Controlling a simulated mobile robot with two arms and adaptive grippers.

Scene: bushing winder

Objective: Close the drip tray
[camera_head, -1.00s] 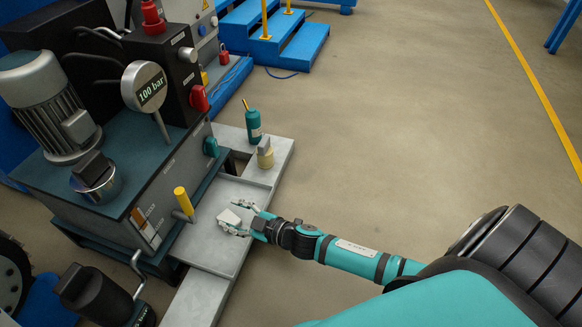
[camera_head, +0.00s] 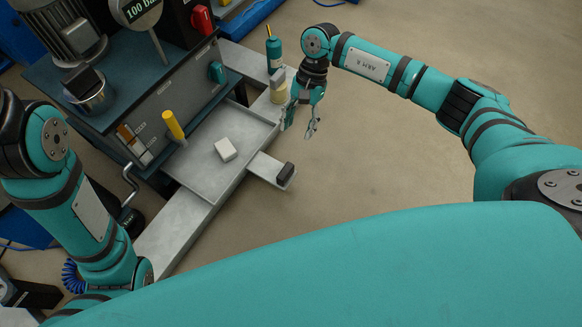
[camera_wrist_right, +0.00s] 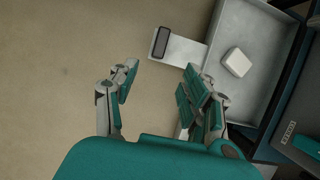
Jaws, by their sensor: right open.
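The drip tray (camera_head: 201,183) is a shallow grey metal tray, sticking out from under the hydraulic unit. A white block (camera_head: 225,149) lies in it. A light tab (camera_head: 264,166) with a dark grip (camera_head: 285,173) projects from its outer side. In the right wrist view the tray (camera_wrist_right: 261,43), white block (camera_wrist_right: 236,62) and dark grip (camera_wrist_right: 161,41) show beyond the fingers. My right gripper (camera_head: 298,126) is open and empty, apart from the grip and beyond it in the head view; it also shows in the right wrist view (camera_wrist_right: 157,82). My left gripper is out of view.
The hydraulic unit (camera_head: 185,115) stands left of the tray, with a yellow-topped lever (camera_head: 173,125). The floor to the right is clear.

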